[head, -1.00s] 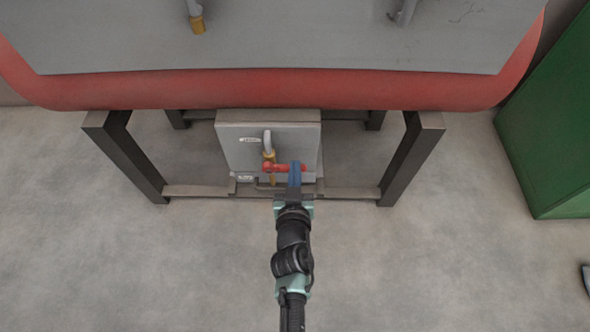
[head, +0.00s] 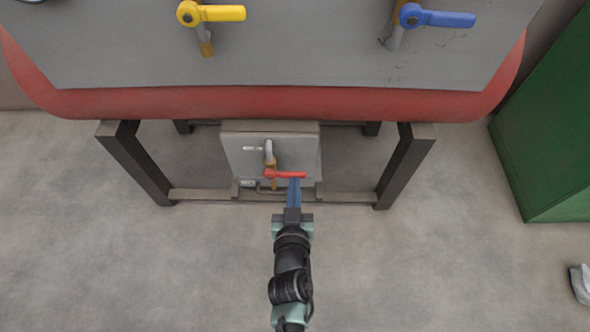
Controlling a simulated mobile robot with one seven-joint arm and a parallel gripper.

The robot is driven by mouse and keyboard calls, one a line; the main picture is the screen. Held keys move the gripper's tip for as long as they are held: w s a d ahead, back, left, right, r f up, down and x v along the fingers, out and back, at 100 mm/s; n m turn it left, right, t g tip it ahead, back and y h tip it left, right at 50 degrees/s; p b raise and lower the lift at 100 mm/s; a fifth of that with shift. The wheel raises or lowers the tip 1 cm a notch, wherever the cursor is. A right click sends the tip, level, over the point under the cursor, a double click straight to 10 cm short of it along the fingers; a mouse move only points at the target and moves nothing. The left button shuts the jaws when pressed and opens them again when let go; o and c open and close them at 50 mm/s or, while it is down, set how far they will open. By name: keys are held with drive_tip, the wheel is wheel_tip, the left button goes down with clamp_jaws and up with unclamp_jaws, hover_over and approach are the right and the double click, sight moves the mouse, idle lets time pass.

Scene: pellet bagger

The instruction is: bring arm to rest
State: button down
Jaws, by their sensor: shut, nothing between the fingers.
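My arm reaches up from the bottom middle of the head view. My gripper (head: 295,184) is shut and empty, its blue fingers pointing at the low grey box. The red valve handle (head: 288,175) lies level across the front of that box (head: 238,152), pointing right. The fingertips are at the handle's right part in the picture; I cannot tell whether they touch it.
A grey panel (head: 300,50) with a red rim stands above on a dark frame (head: 402,165). It carries a yellow handle (head: 220,13) and a blue handle (head: 445,19). A green cabinet (head: 550,140) stands at the right.

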drive_tip(key=shift+p+v, duration=0.5)
drive_tip(key=shift+v, duration=1.65)
drive_tip(key=shift+r, duration=0.15)
drive_tip(key=w+d+r+m+t+h+p, duration=0.1)
drive_tip(key=w+d+r+t, duration=0.3)
drive_tip(key=r, duration=1.4)
drive_tip(key=w+a+r+t+h+p, duration=0.15)
drive_tip(key=w+r, duration=0.45)
drive_tip(key=r, duration=1.2)
drive_tip(key=s+r+t+p, duration=0.2)
drive_tip(key=s+r+t, duration=0.1)
drive_tip(key=r, duration=1.5)
drive_tip(key=s+a+r+t+y+p, duration=0.1)
drive_tip(key=s+r+t, duration=0.1)
drive_tip(key=s+r, duration=0.6)
drive_tip(key=s+a+r+t+y+p, duration=0.15)
drive_tip(key=s+r, duration=0.35)
drive_tip(key=r, duration=0.6)
wheel_tip(320, 180, up, 36)
drive_tip(key=w+p, duration=0.1)
drive_tip(key=p, duration=3.6)
drive_tip(key=shift+w+d+r+n, duration=0.2)
drive_tip(key=shift+d+n, duration=0.1)
drive_tip(key=shift+d, duration=0.05)
drive_tip(key=shift+f, duration=0.1)
